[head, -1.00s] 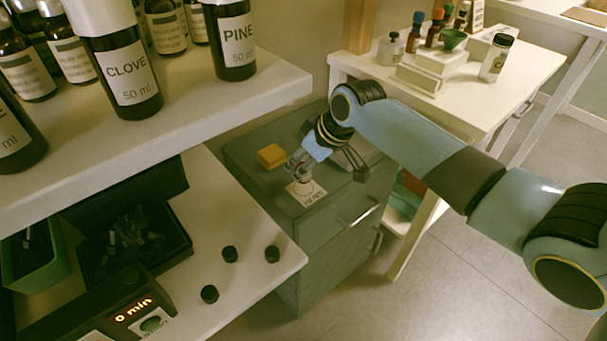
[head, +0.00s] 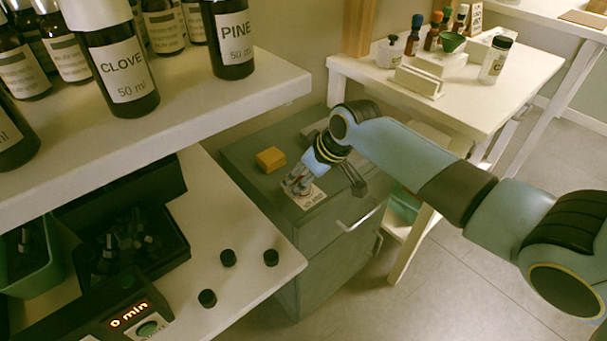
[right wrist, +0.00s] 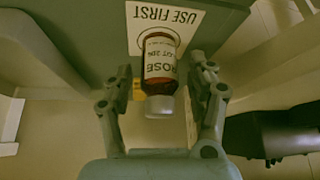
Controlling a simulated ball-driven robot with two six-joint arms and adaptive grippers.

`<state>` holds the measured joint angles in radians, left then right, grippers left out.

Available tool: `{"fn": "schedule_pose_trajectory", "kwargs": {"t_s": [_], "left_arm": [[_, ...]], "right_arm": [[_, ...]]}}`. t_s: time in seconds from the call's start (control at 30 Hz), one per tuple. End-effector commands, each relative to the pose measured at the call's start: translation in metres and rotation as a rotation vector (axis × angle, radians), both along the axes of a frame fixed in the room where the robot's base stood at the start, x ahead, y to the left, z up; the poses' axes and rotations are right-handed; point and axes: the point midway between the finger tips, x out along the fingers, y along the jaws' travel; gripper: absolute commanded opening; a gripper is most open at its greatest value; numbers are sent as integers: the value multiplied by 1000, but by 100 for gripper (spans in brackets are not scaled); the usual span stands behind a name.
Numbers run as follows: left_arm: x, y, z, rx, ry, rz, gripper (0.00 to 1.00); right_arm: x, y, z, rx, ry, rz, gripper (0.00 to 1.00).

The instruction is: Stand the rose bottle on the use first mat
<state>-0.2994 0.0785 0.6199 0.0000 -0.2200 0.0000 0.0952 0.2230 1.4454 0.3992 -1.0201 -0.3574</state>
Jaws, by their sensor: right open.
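The rose bottle (right wrist: 160,66), amber with a white ROSE label and a pale cap, shows in the right wrist view between my right gripper's fingers. Its cap is toward the camera and its base is over the ring on the white use first mat (right wrist: 190,16). It looks upright and on the mat. My right gripper (head: 297,184) is open around the bottle, one finger each side, with gaps visible. In the head view the gripper covers most of the bottle and part of the mat (head: 313,198). My left gripper is out of view.
The mat lies on a grey-green drawer cabinet (head: 262,187), near a yellow block (head: 270,159). A white shelf (head: 215,100) with the pine (head: 232,45) and clove (head: 118,70) bottles stands left. Several black caps (head: 228,257) lie on the lower counter. A white table (head: 530,78) stands behind.

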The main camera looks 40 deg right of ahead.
Motion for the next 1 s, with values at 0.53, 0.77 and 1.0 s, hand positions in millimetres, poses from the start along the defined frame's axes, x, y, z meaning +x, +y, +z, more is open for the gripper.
{"fn": "schedule_pose_trajectory", "kwargs": {"t_s": [0.53,0.77,1.0], "left_arm": [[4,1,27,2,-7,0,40],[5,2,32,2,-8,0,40],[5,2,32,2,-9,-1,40]], "right_arm": [[-43,-13,83,-2,-1,1,57],[-56,-17,105,-1,0,0,57],[-67,-25,72,-1,32,-51,57]]}}
